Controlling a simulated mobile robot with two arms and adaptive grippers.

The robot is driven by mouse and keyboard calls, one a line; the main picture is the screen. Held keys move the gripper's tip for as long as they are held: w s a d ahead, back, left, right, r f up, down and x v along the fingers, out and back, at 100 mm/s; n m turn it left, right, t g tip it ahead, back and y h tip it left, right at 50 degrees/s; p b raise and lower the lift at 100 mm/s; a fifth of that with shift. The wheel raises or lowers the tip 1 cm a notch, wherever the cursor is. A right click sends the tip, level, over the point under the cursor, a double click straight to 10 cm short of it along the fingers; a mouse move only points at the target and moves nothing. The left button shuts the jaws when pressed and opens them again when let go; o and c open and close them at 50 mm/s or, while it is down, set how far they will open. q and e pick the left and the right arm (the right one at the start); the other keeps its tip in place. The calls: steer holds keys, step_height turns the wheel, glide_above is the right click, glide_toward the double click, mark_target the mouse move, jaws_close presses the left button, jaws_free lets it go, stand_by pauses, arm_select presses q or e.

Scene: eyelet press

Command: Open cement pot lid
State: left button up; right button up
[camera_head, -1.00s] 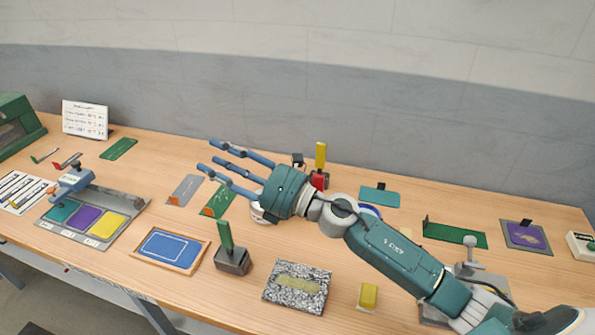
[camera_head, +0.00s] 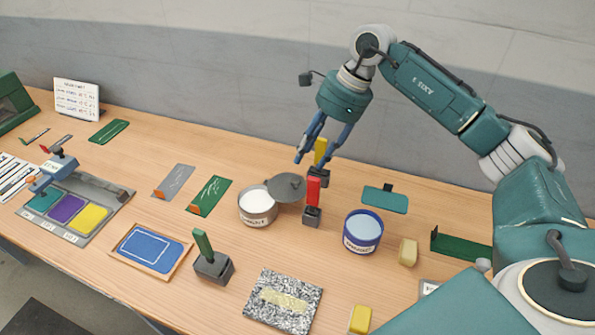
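The cement pot (camera_head: 257,212) is a short silver can with a dark-lettered label, standing mid-table. Its top is partly uncovered, showing a pale inside. A dark grey round lid (camera_head: 286,187) with a small knob sits off to the pot's right side, seemingly at its rim; whether it touches the rim I cannot tell. My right gripper (camera_head: 316,158) hangs from above with blue fingers pointing down, behind and to the right of the lid. Its fingers are spread apart and do not hold the lid. They overlap a yellow-handled tool in the picture. My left gripper is not in view.
A red-handled tool (camera_head: 313,191) stands close right of the lid, with a yellow-handled one (camera_head: 320,151) behind it. A blue pot (camera_head: 363,232) stands further right. Bare table surrounds the cement pot's front.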

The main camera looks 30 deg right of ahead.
mark_target(295, 180)
steer(key=p+x, duration=0.2)
steer(key=x, duration=0.5)
steer(key=shift+w+f, duration=0.15)
steer(key=shift+a+f, duration=0.15)
steer(key=shift+f, duration=0.35)
jaws_close()
steer(key=shift+w, duration=0.1)
